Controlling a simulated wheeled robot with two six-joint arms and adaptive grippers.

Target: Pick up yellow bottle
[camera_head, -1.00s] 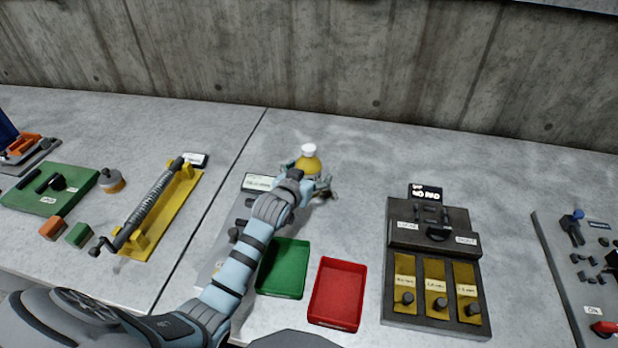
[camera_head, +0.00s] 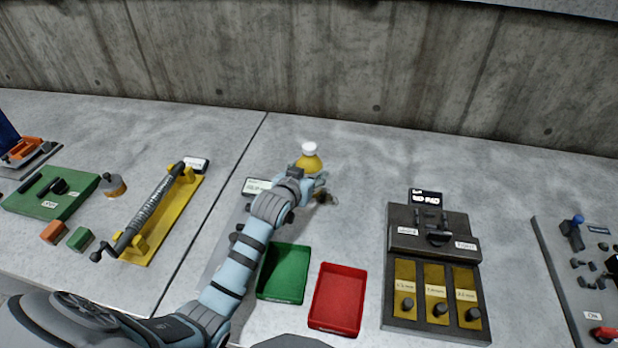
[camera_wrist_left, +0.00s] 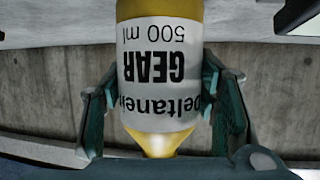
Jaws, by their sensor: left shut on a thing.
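The yellow bottle (camera_head: 309,161) has a white cap and shows just above my left gripper (camera_head: 308,180) in the head view. In the left wrist view, the bottle (camera_wrist_left: 160,85) fills the middle, with a white label that appears upside down and reads "GEAR" and "500 ml". The fingers of my left gripper (camera_wrist_left: 165,105) stand on both sides of the bottle, shut on it. The lower part of the bottle is hidden by the gripper in the head view. My right gripper is not in view.
A green tray (camera_head: 284,272) and a red tray (camera_head: 338,299) lie in front, right of my left arm. A dark panel with yellow plates (camera_head: 436,272) stands further right. A yellow holder (camera_head: 163,222) is at left. The concrete wall (camera_head: 330,60) bounds the back.

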